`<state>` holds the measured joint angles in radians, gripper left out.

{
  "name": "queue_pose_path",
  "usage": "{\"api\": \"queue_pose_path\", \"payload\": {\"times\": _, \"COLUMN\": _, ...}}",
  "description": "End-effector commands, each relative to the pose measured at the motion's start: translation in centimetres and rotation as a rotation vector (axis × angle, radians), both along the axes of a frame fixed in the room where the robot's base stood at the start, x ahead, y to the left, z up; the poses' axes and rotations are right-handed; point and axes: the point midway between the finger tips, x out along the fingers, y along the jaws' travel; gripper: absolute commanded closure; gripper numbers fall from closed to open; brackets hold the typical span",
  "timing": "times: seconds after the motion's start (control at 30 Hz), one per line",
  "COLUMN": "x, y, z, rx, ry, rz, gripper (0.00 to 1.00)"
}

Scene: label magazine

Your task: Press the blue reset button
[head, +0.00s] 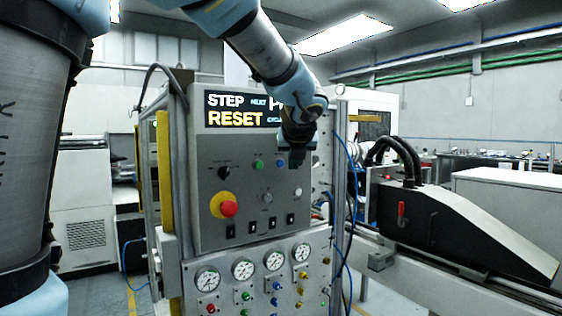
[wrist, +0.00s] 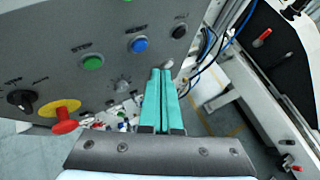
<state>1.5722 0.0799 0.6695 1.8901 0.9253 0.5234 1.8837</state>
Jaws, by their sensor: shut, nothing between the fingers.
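The blue button (head: 280,164) is on the upright grey control panel (head: 240,148), to the right of a green button (head: 258,164). In the wrist view the blue button (wrist: 138,45) shows clearly, above and left of my fingertips. My gripper (head: 296,160) is in front of the panel's right part, close beside the blue button in the head view. In the wrist view its two teal fingers (wrist: 162,74) lie together with nothing between them. I cannot tell the exact gap between fingertips and panel; they do not cover the blue button.
A red mushroom button on a yellow base (head: 229,208) and a black knob (head: 224,173) sit on the panel's left side. A black button (wrist: 179,31) is right of the blue one. A sign (head: 238,110) reads STEP and RESET. Gauges (head: 243,269) are below; blue cables hang at right.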

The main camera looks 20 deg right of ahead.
Motion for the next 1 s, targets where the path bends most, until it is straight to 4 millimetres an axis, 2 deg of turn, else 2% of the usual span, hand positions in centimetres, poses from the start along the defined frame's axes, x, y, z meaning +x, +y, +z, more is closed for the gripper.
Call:
{"api": "queue_pose_path", "payload": {"times": 0.1, "x": 1.2, "y": 0.3, "z": 0.3, "rx": 0.003, "ry": 0.001, "rz": 0.003, "gripper": 1.0}}
{"api": "queue_pose_path", "payload": {"times": 0.3, "x": 2.1, "y": 0.5, "z": 0.0, "rx": 0.002, "ry": 0.002, "rz": 0.002, "gripper": 1.0}}
{"api": "queue_pose_path", "payload": {"times": 1.0, "x": 2.2, "y": 0.5, "z": 0.0, "rx": 0.001, "ry": 0.002, "rz": 0.001, "gripper": 1.0}}
